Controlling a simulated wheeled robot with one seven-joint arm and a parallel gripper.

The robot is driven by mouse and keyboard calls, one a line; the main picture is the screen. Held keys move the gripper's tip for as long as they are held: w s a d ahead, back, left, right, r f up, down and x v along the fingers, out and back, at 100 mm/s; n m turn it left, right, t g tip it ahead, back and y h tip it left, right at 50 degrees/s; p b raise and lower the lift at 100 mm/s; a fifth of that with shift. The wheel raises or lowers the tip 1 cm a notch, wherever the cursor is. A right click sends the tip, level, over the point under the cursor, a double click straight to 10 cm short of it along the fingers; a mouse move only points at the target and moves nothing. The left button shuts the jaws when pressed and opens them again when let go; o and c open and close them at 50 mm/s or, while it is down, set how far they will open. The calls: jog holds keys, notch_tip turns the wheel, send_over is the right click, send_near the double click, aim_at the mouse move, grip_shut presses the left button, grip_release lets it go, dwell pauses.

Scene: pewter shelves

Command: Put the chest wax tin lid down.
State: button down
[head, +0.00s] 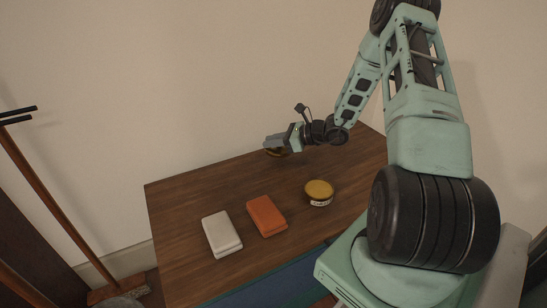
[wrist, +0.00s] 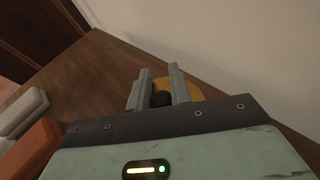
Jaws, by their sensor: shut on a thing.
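My gripper (head: 268,143) is over the far edge of the wooden chest top, close to the wall. It is shut on the chest wax tin lid (head: 276,154), a mustard-yellow disc just below the fingers. In the wrist view the fingers (wrist: 160,90) close on a dark knob (wrist: 160,99), with the yellow lid (wrist: 193,90) partly hidden behind them. I cannot tell whether the lid touches the wood. A round tin (head: 320,201) with a yellow top face and a pale label stands nearer, to the right of the gripper, apart from the lid.
The wooden chest top (head: 185,205) also bears a white case (head: 221,232) and an orange case (head: 266,215) near the front. The wall (head: 200,80) rises right behind it. The wood left of my gripper is clear.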

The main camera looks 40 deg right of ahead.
aim_at(273, 151)
jog(key=shift+f+b, duration=0.6)
jog(key=shift+f, duration=1.35)
jog(key=shift+f, duration=0.1)
jog(key=c, duration=1.3)
grip_release()
